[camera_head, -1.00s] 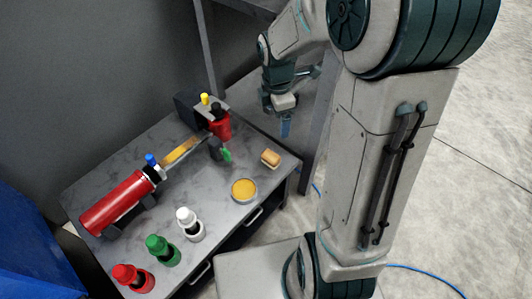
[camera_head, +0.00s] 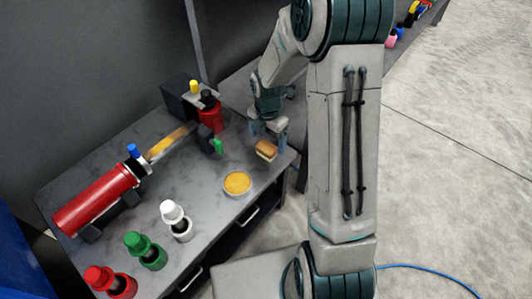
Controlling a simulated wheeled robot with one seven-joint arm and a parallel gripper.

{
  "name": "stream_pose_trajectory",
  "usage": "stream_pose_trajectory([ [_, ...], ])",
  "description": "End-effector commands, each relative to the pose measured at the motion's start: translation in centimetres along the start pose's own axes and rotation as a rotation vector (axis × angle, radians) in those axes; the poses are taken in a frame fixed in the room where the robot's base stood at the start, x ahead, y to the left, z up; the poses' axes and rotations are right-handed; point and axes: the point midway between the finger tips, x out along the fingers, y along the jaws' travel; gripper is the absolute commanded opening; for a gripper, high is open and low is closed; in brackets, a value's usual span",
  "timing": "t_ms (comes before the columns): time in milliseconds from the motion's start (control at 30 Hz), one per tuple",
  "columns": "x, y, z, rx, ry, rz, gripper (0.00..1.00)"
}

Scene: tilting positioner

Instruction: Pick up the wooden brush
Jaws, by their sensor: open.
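The wooden brush (camera_head: 266,150) is a small tan block with a paler layer, lying near the right corner of the grey table. My gripper (camera_head: 268,136) points down close above the brush, at its far side in the picture. Its fingers look spread, one to the left and one to the right of the brush's far end. I cannot tell whether they touch it. Nothing shows between the fingers except the brush below them.
On the table (camera_head: 150,215) are a red cylinder (camera_head: 95,200), a yellow round dish (camera_head: 237,183), and white (camera_head: 175,220), green (camera_head: 145,250) and red (camera_head: 108,281) bottles. A dark device with a red part (camera_head: 210,117) stands behind. A post (camera_head: 194,40) rises behind the table.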

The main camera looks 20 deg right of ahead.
Motion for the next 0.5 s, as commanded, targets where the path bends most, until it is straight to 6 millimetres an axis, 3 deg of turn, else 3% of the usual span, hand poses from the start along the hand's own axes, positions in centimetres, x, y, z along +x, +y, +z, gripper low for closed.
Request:
stream_pose_trajectory([
  [167,1.2,0.1,0.1,0.000,0.000,-0.001,0.87],
  [500,5.3,0.6,0.4,0.001,0.000,0.000,0.87],
])
